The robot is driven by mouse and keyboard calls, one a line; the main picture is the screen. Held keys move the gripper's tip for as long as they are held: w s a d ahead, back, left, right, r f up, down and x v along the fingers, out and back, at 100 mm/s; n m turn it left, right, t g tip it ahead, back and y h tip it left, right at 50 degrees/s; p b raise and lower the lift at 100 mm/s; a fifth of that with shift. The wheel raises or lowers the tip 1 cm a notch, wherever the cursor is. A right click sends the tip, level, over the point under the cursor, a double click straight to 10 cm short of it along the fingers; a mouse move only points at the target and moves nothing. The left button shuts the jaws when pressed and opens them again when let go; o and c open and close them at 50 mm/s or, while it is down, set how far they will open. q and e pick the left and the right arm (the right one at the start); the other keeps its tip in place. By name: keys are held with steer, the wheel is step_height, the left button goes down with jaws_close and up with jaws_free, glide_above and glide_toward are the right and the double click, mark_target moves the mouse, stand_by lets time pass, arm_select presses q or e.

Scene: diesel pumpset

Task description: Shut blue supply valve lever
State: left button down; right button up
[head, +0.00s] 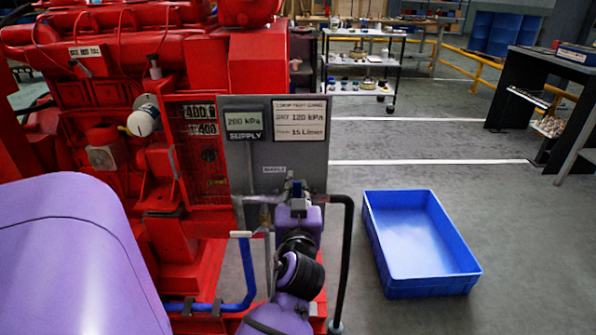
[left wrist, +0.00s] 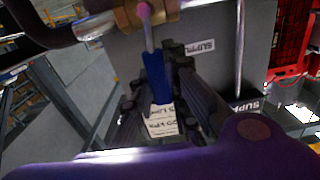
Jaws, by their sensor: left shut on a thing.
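The blue supply valve lever (left wrist: 155,75) shows in the left wrist view, hanging from a metal stem at a brass valve body (left wrist: 146,14). My left gripper (left wrist: 160,88) has its black fingers on either side of the lever's blue sleeve and is shut on it. In the head view my left gripper (head: 297,188) is in front of the grey panel (head: 245,165), just below the small SUPPLY label (head: 275,169). It hides most of the valve and lever there. My right gripper is in neither view.
The red diesel engine (head: 110,80) fills the left. A black hose (head: 348,250) runs down right of my gripper, and a blue hose (head: 247,270) runs low on the left. A blue crate (head: 430,290) sits on the floor at right, with open floor around it.

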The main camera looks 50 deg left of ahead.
arm_select(q)
steer(key=c, duration=1.8)
jaws_free()
steer(key=shift+o, duration=0.6)
steer(key=v, duration=1.2)
